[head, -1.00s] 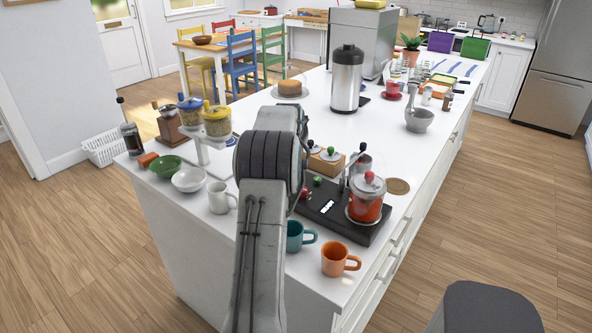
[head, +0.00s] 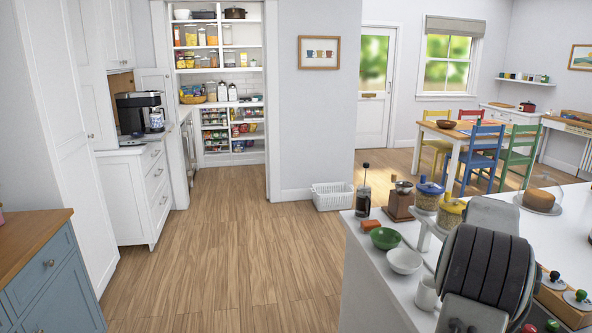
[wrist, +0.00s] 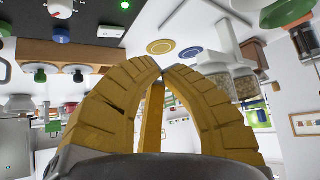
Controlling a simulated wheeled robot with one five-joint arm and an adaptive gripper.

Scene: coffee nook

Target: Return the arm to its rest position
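My arm (head: 486,265) rises at the lower right of the head view, in front of the near end of the white island counter (head: 375,258). My gripper is hidden behind the arm there. In the wrist view my gripper (wrist: 162,74) shows its yellow ribbed fingers curving together, with the tips meeting. I see nothing held in it. The wrist picture is upside down, with the counter and its items across the top.
A green bowl (head: 385,238), a white bowl (head: 404,261), a white mug (head: 427,294) and a coffee grinder (head: 399,203) stand on the counter near my arm. A white basket (head: 333,196) is on the floor. The wood floor (head: 235,250) left of the island is clear.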

